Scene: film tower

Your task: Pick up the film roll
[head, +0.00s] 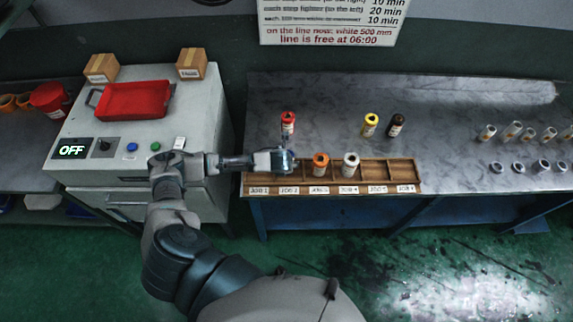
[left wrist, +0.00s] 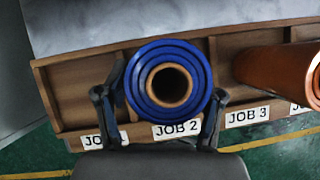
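A blue film roll (left wrist: 149,93) with a brown core stands upright at the JOB 2 compartment of the wooden rack (left wrist: 82,82). My left gripper (left wrist: 165,100) straddles it from above, one finger close against each side in the left wrist view. Whether the fingers press on the roll cannot be told. In the head view my left gripper (head: 288,160) covers most of that spot. An orange roll (head: 320,166) stands at JOB 3 and a white roll (head: 350,166) at JOB 4. My right gripper is not in view.
A red roll (head: 288,123), a yellow roll (head: 370,125) and a dark roll (head: 396,125) stand on the grey bench behind the rack. A machine (head: 130,130) with a red tray (head: 132,101) and an OFF display is on the left.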

